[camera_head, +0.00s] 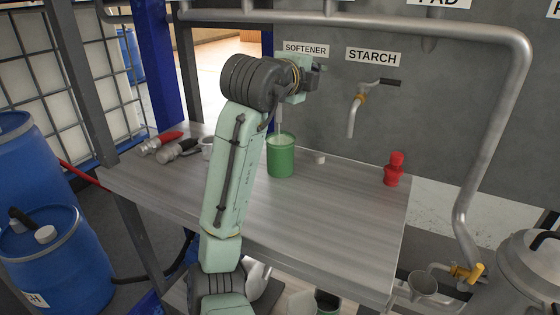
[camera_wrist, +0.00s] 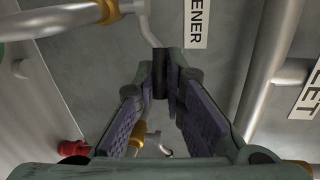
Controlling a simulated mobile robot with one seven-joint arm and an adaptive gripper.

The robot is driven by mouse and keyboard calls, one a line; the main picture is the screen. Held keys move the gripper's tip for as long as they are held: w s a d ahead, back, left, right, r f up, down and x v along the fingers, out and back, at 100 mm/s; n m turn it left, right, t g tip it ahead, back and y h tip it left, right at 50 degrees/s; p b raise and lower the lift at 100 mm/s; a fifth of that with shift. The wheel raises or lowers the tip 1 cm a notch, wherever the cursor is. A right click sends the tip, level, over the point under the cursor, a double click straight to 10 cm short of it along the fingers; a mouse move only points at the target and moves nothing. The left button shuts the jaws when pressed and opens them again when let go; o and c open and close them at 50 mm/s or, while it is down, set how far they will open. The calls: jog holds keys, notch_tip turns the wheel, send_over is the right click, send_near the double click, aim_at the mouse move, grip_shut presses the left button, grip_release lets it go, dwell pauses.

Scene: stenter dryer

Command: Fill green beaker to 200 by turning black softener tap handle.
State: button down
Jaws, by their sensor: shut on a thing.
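The green beaker (camera_head: 281,160) stands upright on the metal table below the SOFTENER sign (camera_head: 306,49). Something pale shows inside its top, and a thin pale vertical line runs down into it from behind my arm; I cannot tell spout from stream. The 200 mark is too small to read. My gripper (camera_head: 313,76) is at the softener tap, just under the sign, and hides most of the tap. In the wrist view my gripper (camera_wrist: 163,88) is shut on the black softener tap handle (camera_wrist: 160,70), which sits between the fingertips.
Hand tools (camera_head: 170,148) lie at the table's left. A small white cap (camera_head: 319,158) is right of the beaker. The front table area is clear.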

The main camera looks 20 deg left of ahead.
jog(key=n+y, duration=0.1)
jog(key=y, duration=0.1)
jog(key=w+n+y, duration=0.1)
jog(key=y, duration=0.1)
jog(key=n+y, duration=0.1)
jog(key=n, duration=0.1)
jog(key=shift+w+d+r+g+y, duration=0.15)
jog(key=shift+w+r+g+y, duration=0.1)
jog(key=shift+w+g+y, duration=0.15)
